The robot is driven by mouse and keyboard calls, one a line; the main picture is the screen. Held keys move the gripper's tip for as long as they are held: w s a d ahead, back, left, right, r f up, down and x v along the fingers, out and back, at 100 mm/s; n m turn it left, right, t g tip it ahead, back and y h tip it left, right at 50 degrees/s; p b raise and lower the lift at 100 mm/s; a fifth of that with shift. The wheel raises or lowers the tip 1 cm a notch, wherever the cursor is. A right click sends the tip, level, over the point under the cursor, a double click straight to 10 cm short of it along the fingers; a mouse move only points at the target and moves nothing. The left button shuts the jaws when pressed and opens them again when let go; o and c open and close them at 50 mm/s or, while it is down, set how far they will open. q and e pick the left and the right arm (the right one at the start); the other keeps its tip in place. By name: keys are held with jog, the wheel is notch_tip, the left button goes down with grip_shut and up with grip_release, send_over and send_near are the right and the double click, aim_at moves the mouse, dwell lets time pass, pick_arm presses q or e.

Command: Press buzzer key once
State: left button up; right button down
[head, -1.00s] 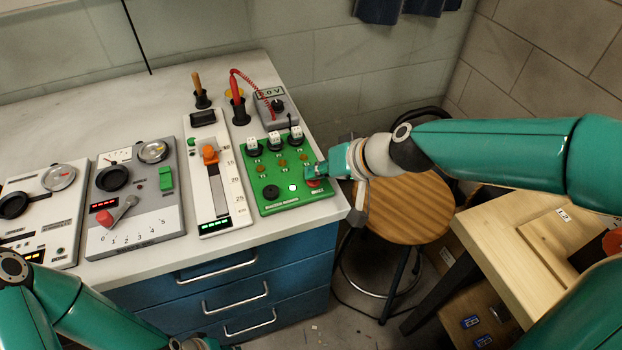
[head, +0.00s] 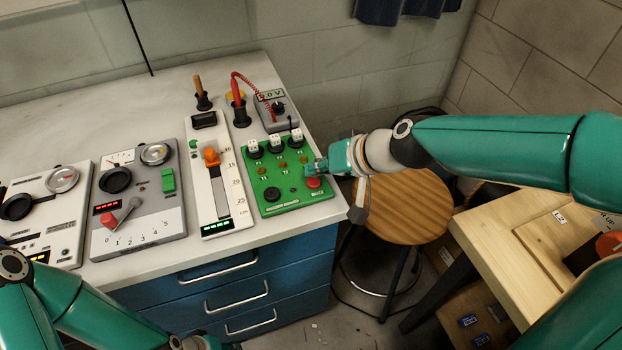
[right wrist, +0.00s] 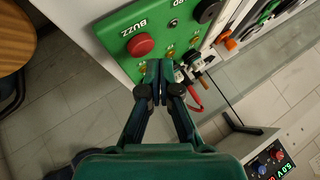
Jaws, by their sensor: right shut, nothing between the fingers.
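The buzzer key is a round red button (head: 314,183) at the front right corner of the green panel (head: 285,207). In the right wrist view the red button (right wrist: 140,45) stands beside the label BUZZ. My right gripper (head: 309,170) is shut and empty, just behind and above the button. In the right wrist view its closed fingertips (right wrist: 160,68) are beside the button, apart from it, with the button fully visible. A small lamp (head: 293,187) left of the button looks unlit. My left arm shows at the lower left, its fingers out of frame.
A slider unit (head: 215,190) with an orange knob stands left of the green panel. Behind the panel are a meter (head: 276,112) and a red probe (head: 238,100) in a holder. A wooden stool (head: 405,210) stands right of the bench, under my right arm.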

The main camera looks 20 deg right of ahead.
aim_at(316, 182)
notch_tip(316, 182, up, 5)
jog(key=p, duration=0.4)
dwell(0.8)
